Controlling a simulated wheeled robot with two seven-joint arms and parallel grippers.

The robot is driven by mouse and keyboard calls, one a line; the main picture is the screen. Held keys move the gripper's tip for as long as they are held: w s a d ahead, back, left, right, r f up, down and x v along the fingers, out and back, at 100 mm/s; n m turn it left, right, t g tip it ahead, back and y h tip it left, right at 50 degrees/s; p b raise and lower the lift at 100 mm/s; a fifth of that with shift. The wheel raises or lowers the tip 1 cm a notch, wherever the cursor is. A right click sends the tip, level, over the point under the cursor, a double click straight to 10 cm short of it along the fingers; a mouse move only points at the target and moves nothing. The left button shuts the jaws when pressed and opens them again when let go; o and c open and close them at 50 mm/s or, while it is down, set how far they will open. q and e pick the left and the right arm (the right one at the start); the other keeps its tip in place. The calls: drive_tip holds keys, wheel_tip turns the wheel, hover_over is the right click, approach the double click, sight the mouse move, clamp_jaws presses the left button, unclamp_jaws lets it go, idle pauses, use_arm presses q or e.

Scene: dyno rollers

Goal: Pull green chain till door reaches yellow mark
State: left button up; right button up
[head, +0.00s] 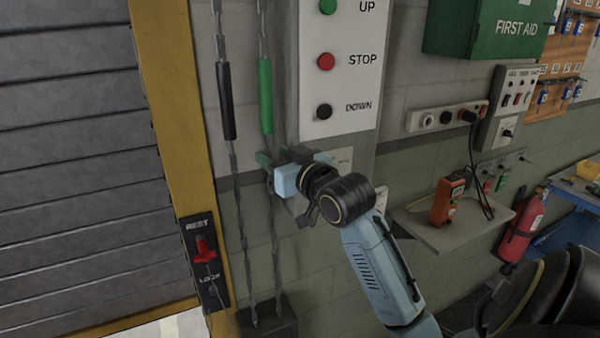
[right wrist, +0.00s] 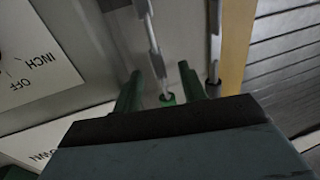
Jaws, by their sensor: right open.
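The green chain hangs on the wall, with a green sleeve (head: 265,95) partway along it. The grey slatted door (head: 75,150) fills the left side, beside a yellow post (head: 170,100); I cannot make out a separate yellow mark. My right gripper (head: 267,164) is open at the chain, below the sleeve in the head view. Whether either finger touches the chain is unclear. My left gripper is not in view.
A second chain with a black sleeve (head: 226,100) hangs just left. The UP/STOP/DOWN box (head: 340,85) is close on the right. A shelf (head: 450,232) and a fire extinguisher (head: 522,230) stand right.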

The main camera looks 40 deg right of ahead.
drive_tip(key=s+a+p, duration=0.1)
drive_tip(key=s+p, duration=0.5)
drive_tip(key=s, duration=0.4)
drive_tip(key=shift+s, duration=0.3)
